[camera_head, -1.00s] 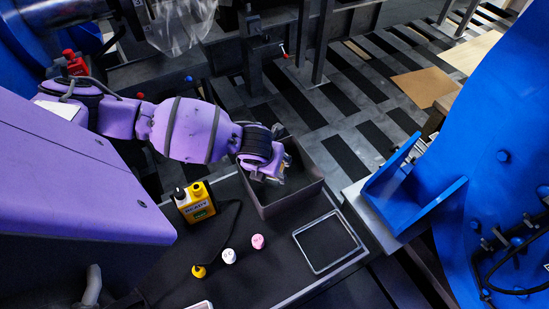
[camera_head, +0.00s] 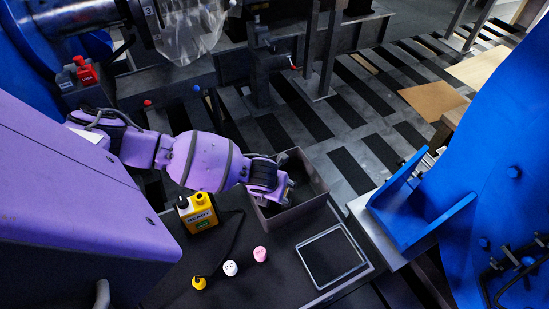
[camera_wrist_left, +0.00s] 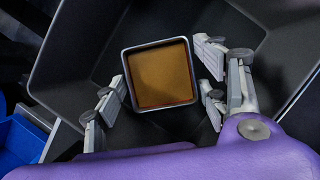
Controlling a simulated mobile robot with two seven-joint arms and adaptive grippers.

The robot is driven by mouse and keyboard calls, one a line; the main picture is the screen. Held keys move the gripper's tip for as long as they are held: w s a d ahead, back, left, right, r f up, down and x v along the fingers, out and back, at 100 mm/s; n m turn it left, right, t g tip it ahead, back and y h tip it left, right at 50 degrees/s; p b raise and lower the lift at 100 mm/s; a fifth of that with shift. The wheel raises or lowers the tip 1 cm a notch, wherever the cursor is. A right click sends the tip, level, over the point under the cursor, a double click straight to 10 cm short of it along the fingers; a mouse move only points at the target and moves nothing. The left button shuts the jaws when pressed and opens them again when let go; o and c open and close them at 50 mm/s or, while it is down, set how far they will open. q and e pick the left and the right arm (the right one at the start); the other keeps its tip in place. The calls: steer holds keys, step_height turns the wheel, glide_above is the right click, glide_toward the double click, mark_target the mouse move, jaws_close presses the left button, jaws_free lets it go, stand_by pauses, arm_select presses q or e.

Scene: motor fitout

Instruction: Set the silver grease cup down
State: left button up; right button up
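The silver grease cup (camera_wrist_left: 161,76) is a square, silver-rimmed cup with an amber-brown inside. It shows whole from above in the left wrist view, over the dark inside of a grey bin (camera_wrist_left: 62,60). In the head view my left gripper (camera_head: 284,192) reaches down into the grey bin (camera_head: 303,214). The cup is mostly hidden by the gripper there. I cannot tell whether it touches the bin floor. My right gripper is not in view.
A blue bracket (camera_head: 425,215) stands farther right.

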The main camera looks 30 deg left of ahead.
arm_select(q)
steer(key=shift+o, duration=0.8)
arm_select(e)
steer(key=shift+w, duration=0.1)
arm_select(q)
steer(key=shift+r, duration=0.2)
steer(key=p+v, duration=0.1)
steer(key=v, duration=1.1)
steer(key=shift+p, duration=0.4)
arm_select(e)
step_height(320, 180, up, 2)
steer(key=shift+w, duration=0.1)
